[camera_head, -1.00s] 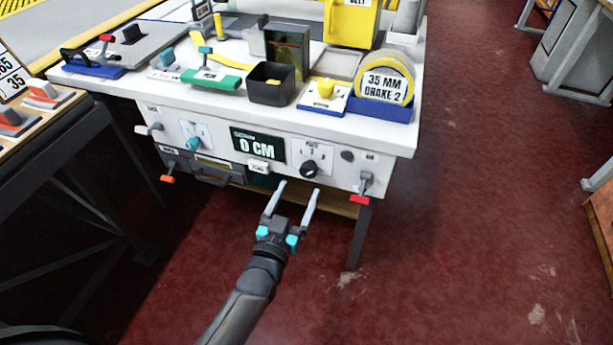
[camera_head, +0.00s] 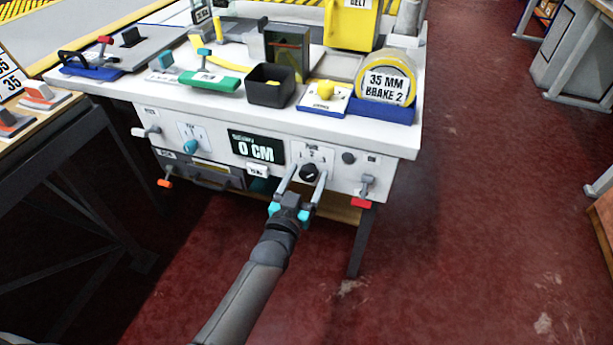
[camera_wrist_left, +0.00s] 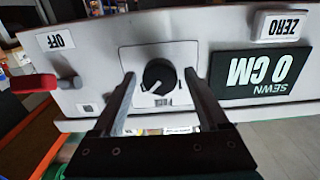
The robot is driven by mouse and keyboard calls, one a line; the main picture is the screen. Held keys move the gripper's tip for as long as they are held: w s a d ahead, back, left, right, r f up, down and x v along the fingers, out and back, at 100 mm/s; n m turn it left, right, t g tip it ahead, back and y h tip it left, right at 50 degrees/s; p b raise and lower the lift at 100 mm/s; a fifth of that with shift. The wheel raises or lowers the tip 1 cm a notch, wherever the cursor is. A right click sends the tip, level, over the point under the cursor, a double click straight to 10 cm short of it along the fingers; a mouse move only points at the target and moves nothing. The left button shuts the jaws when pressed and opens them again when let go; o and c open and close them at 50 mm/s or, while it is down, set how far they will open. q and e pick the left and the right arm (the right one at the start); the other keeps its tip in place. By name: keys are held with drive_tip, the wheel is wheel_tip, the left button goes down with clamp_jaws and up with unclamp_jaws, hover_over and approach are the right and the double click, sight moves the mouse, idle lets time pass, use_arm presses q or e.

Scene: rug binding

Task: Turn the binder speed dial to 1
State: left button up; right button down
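A round black dial (camera_head: 309,173) with a pale pointer line sits on a white plate on the machine's front panel. It also shows in the left wrist view (camera_wrist_left: 159,77), which is upside down; the dial's small marks are too blurred to read. My left gripper (camera_head: 307,174) is open, with one finger on each side of the dial. In the left wrist view the fingertips (camera_wrist_left: 160,74) flank the dial with a gap on both sides. Whether they touch the panel cannot be told. My right gripper is not in view.
A display (camera_head: 257,147) reading 0 CM and a ZERO button (camera_wrist_left: 281,25) are beside the dial. A red-handled lever (camera_head: 362,202) and a teal knob (camera_head: 190,147) are on the same panel. A black bin (camera_head: 270,87) and a tape roll (camera_head: 386,76) stand on the white tabletop.

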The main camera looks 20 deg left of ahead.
use_arm(q)
clamp_jaws()
idle(0.4)
